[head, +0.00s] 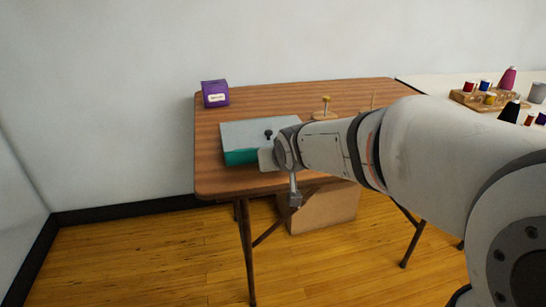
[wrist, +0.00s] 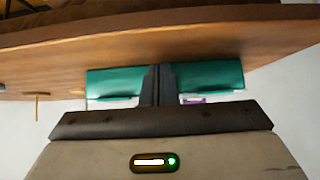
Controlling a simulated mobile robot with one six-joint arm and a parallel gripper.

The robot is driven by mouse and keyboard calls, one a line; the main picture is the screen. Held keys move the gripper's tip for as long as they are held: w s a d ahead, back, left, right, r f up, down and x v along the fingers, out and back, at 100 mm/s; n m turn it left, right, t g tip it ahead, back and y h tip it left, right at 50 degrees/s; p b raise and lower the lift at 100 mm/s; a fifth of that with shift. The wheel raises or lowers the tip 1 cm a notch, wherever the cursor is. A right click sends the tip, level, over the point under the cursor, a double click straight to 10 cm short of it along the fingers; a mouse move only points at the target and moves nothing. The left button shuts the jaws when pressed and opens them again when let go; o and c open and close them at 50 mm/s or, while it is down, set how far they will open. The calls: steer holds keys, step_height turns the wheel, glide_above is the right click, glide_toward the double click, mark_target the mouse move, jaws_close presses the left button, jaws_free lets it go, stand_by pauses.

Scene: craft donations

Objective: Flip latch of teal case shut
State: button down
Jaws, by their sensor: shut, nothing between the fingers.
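The teal case (head: 242,156) lies on the wooden table near its front edge, with a pale grey lid (head: 245,133) down on it. A small dark piece (head: 268,134) shows against the lid near its front; I cannot tell if it is the latch. My gripper (wrist: 158,69) is shut and empty, its dark fingers in front of the middle of the case's teal side (wrist: 212,74) in the wrist view. The fingers hide that part of the side, and I cannot tell if they touch it. In the head view my arm covers the case's right front corner.
A purple box (head: 215,94) stands at the table's back left. A yellow-topped wooden stand (head: 325,110) is right of the case. A cardboard box (head: 325,207) sits on the floor below. Thread spools on a wooden rack (head: 465,98) are far right. The tabletop left of the case is clear.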

stand_by(0.4)
steer(key=shift+r+p, duration=0.6)
steer(key=shift+r, duration=0.15)
